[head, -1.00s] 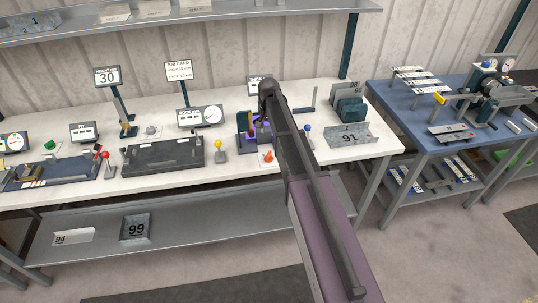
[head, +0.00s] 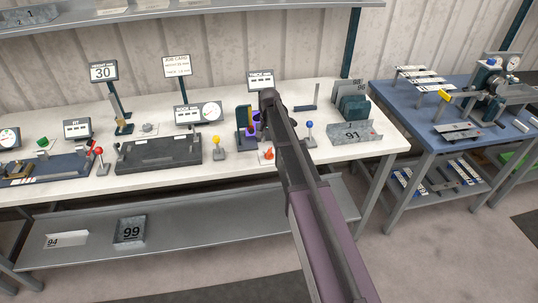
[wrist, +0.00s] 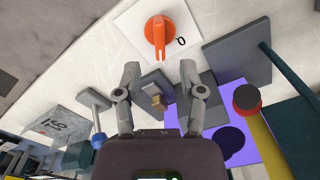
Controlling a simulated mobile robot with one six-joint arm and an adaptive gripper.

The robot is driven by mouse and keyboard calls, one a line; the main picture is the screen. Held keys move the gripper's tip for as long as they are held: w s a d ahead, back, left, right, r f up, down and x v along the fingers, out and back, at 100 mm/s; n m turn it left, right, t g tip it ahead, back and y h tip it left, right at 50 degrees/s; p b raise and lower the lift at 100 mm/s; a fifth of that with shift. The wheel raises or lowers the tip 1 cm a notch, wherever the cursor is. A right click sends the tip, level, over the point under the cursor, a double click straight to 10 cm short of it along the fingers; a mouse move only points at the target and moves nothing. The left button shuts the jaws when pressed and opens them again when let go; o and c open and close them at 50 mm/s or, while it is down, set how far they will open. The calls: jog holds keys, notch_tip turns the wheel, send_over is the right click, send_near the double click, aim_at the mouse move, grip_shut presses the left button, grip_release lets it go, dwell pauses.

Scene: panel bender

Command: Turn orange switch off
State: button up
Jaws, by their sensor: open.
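The orange switch (wrist: 159,32) is a rotary knob on a white plate (wrist: 133,25) at the top of the wrist view, with a dark "0" mark beside it. In the head view the orange switch (head: 267,154) sits near the front edge of the white bench, just left of my arm. My gripper (wrist: 160,75) is open and empty, its two fingers pointing toward the switch with a gap left between them and it. In the head view my arm hides the gripper's fingers.
A blue-knobbed lever (head: 309,130) stands right of my arm and a yellow-knobbed lever (head: 217,146) to the left. A metal tray marked 91 (head: 352,134) is at the bench's right.

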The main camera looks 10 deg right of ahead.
aim_at(269, 150)
jog(key=shift+f+b, duration=2.6)
jog(key=shift+f, duration=0.25)
